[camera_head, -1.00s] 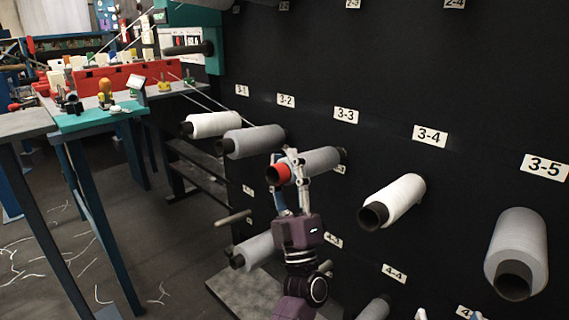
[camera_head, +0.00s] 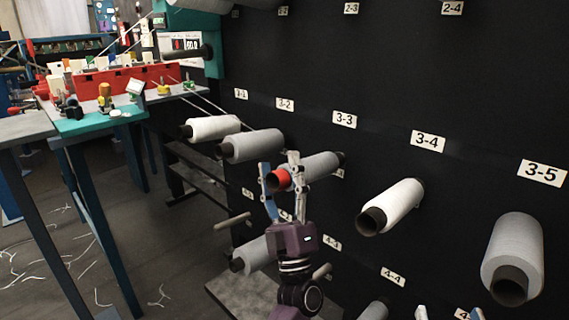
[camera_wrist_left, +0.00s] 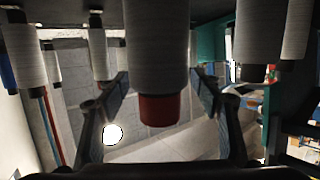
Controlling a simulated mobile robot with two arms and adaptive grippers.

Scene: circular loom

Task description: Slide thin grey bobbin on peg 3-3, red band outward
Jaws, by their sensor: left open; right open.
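The thin grey bobbin (camera_head: 318,165) sits on the peg below the 3-3 label (camera_head: 344,119), sticking out from the black panel. Its red band (camera_head: 278,180) is at the outer end, facing away from the panel. In the left wrist view the grey bobbin (camera_wrist_left: 158,45) comes in from the top, its red end between the spread fingers. My left gripper (camera_head: 279,168) is open, its fingers on either side of the red end, with gaps visible in the wrist view. My right gripper (camera_head: 449,313) is open and empty at the bottom edge, mostly cut off.
A white bobbin (camera_head: 393,205) is to the right under 3-4, and a wide grey one (camera_head: 514,255) under 3-5. Grey (camera_head: 252,145) and white (camera_head: 212,127) bobbins are to the left. A bare peg (camera_head: 232,221) and another grey bobbin (camera_head: 257,252) are below left.

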